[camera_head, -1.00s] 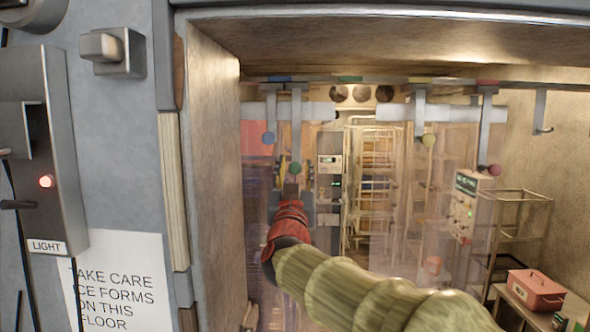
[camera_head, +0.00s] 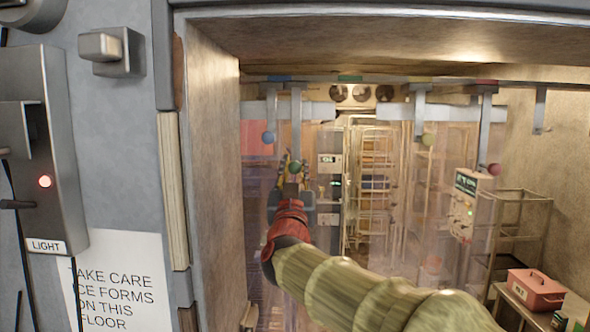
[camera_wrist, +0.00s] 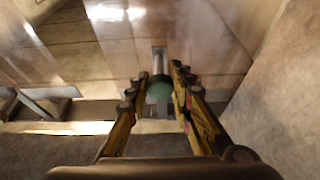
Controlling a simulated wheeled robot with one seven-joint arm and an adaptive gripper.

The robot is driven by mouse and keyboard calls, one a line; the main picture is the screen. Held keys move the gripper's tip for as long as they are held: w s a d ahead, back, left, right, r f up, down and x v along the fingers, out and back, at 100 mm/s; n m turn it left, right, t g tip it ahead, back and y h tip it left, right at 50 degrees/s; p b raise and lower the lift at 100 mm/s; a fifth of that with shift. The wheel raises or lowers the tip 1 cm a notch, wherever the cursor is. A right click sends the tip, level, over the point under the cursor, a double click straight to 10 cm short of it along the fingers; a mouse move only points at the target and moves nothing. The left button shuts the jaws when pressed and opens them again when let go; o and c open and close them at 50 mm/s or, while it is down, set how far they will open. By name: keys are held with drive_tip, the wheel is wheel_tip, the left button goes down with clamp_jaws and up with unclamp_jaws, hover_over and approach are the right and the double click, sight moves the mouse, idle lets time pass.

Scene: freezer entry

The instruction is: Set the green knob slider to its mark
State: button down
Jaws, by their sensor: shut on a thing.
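The green knob (camera_head: 295,167) hangs at the lower end of a grey slider bar (camera_head: 296,125) from the overhead rail. A green mark (camera_head: 350,79) is on the rail, to the right of that bar. My gripper (camera_head: 293,182) is at the knob, partly hidden behind my wrist in the head view. In the wrist view my gripper (camera_wrist: 157,90) has its yellow fingers on both sides of the green knob (camera_wrist: 159,88), shut on it. The exact contact at the fingertips is hard to see.
A slider with a blue knob (camera_head: 267,138) hangs close on the left. Yellow-knob (camera_head: 428,139) and red-knob (camera_head: 494,169) sliders hang farther right. Between the green and yellow sliders the rail is free. Translucent strips hang behind, and the frame wall (camera_head: 212,170) stands at left.

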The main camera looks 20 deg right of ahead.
drive_tip(key=s+d+b, duration=0.4)
drive_tip(key=d+b, duration=0.5)
drive_tip(key=d, duration=0.3)
drive_tip(key=shift+d+b, duration=0.35)
drive_tip(key=shift+b, duration=0.05)
drive_tip(key=shift+s, duration=0.1)
drive_tip(key=c, duration=1.7)
unclamp_jaws()
drive_tip(key=shift+o, duration=0.6)
drive_tip(key=v, duration=1.2)
